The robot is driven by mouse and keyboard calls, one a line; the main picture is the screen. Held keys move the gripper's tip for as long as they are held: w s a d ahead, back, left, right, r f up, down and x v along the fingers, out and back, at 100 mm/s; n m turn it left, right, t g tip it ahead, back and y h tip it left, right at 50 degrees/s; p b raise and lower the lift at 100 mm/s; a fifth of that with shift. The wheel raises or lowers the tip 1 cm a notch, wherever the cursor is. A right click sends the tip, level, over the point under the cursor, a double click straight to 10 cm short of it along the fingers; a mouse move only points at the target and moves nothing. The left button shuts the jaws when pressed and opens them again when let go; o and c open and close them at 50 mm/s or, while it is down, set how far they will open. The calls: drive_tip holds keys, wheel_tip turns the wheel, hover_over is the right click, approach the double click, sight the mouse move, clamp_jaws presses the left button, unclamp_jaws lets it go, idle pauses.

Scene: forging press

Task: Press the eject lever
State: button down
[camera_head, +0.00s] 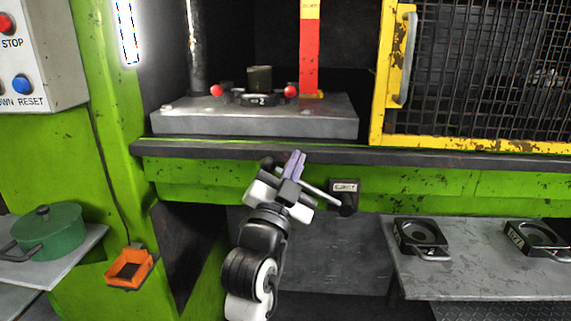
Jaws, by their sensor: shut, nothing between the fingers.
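The eject lever (322,194) is a thin light rod with a dark knob (346,210) at its lower right end. It sits on the green front beam of the press, beside a small dark plate marked EJECT (345,187). The lever's left part is hidden behind my gripper. My gripper (297,157) has purple fingers that are shut and empty. They point up in front of the press edge, to the upper left of the lever knob. I cannot tell whether my gripper touches the lever.
A grey press bed (255,121) holds a dark die with red knobs. A yellow mesh guard (377,110) stands at the right. Dark dies (407,247) lie on a side table (450,284). A green pot (50,236), an orange box (128,268) and a button panel (40,50) are at the left.

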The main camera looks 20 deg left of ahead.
drive_tip(key=shift+w+a+f, duration=0.2)
drive_tip(key=shift+a+f, duration=0.35)
drive_tip(key=shift+f, duration=0.25)
drive_tip(key=shift+w+a+f, duration=0.15)
drive_tip(key=shift+a+f, duration=0.35)
drive_tip(key=shift+f, duration=0.25)
drive_tip(key=shift+f, duration=0.1)
